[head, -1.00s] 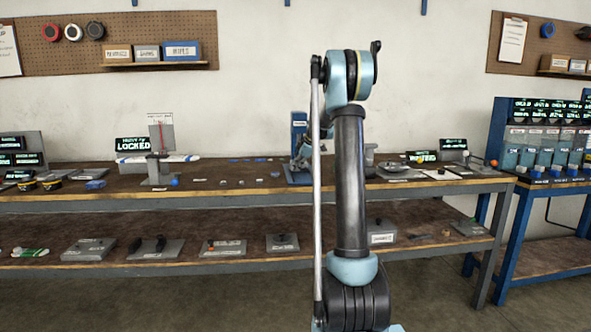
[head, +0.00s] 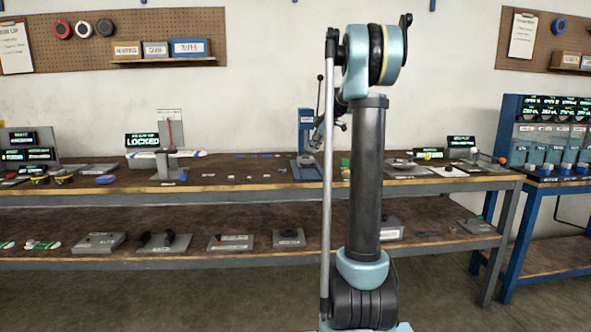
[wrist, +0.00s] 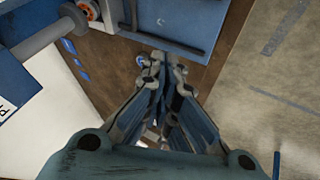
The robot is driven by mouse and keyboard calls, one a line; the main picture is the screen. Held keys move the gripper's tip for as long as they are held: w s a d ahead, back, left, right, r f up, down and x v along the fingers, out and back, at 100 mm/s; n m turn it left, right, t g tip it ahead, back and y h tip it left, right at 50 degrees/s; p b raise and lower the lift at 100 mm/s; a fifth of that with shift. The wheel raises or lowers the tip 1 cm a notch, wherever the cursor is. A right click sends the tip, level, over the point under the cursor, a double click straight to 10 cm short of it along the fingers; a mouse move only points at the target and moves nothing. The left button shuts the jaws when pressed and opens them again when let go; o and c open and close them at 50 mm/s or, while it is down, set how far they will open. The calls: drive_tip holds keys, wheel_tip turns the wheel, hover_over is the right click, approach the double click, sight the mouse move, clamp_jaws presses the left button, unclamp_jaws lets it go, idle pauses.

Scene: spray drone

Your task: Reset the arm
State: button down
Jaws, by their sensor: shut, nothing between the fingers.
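My arm (head: 368,180) stands upright in the head view, right of the middle, with its upper joint (head: 375,55) bent over at the top. It hides part of the bench behind it. In the wrist view my gripper (wrist: 160,60) is shut, its fingers together and empty. The fingers point toward a blue plate (wrist: 175,22) at the top of that view. I cannot tell the gap between the fingertips and the plate.
A long two-level workbench (head: 240,187) crosses the head view, with small devices on both levels. A blue press-like stand (head: 305,130) is just left of my arm. A blue rack (head: 512,190) stands at the right. The floor (head: 200,305) in front is clear.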

drive_tip(key=s+a+f+m+g+h, duration=0.1)
drive_tip(key=s+f+m, duration=0.25)
drive_tip(key=s, duration=1.05)
drive_tip(key=s+a+f+m+h, duration=0.1)
drive_tip(key=s+a+f+m, duration=0.3)
drive_tip(key=s, duration=1.1)
drive_tip(key=s+d+f+m+g+h, duration=0.1)
drive_tip(key=s+f+m, duration=0.3)
drive_tip(key=s+f, duration=0.4)
drive_tip(key=s+d+f+m+h, duration=0.1)
drive_tip(key=s+d+f+m, duration=0.2)
drive_tip(key=s, duration=1.2)
wheel_tip(320, 180, down, 5)
drive_tip(key=shift+s+d+f+m+g, duration=0.1)
drive_tip(key=shift+s+d+m+g, duration=0.3)
drive_tip(key=shift+m, duration=0.65)
drive_tip(key=shift+w+f, duration=0.2)
drive_tip(key=shift+w, duration=0.25)
